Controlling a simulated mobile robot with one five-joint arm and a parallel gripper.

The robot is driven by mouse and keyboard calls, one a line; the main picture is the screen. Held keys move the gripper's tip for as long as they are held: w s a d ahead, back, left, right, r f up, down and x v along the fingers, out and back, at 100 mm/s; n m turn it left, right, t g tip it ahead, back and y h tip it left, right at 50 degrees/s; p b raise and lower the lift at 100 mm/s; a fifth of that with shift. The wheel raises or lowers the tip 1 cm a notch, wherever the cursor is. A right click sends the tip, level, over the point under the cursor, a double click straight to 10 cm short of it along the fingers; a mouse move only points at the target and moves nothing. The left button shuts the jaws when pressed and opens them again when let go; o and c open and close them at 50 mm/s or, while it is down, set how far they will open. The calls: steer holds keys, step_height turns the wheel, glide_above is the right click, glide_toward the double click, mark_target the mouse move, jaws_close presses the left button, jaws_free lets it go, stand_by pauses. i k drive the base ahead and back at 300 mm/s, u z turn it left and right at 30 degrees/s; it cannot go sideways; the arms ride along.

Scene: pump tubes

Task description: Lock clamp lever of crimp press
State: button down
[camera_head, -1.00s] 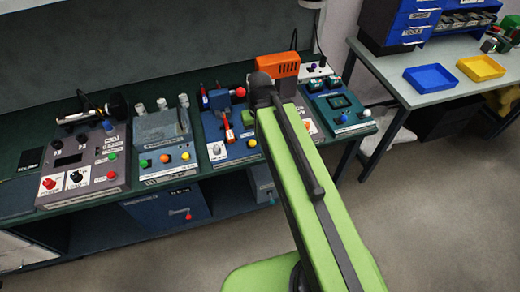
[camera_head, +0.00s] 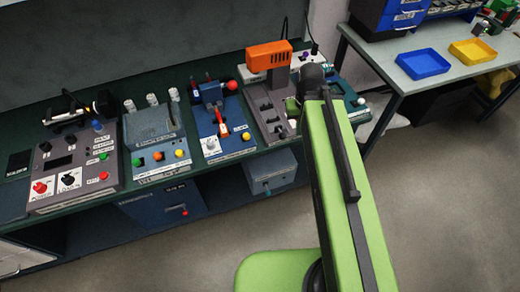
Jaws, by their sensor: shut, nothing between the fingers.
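A blue bench station (camera_head: 232,143) stands in the middle of the row and looks like the crimp press; its label is too small to read. It has a blue press head (camera_head: 211,92), a red ball knob (camera_head: 232,85) and an orange-red lever (camera_head: 221,123) that slants toward the front. A white dial (camera_head: 210,144) and an orange button (camera_head: 246,136) sit on its front panel. My green arm reaches up at the right, over the bench's right part, apart from this station in the picture. My gripper is hidden beyond the arm's far end.
A grey station (camera_head: 155,130) with coloured buttons stands left of it. A grey station (camera_head: 270,105) with an orange head (camera_head: 268,56) stands right of it. Blue (camera_head: 422,63) and yellow (camera_head: 473,51) trays lie on the side table. The floor before the bench is clear.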

mark_target(246, 135)
steer(key=z, duration=0.05)
steer(key=k, duration=1.25)
steer(key=u, duration=1.35)
steer(key=i, duration=1)
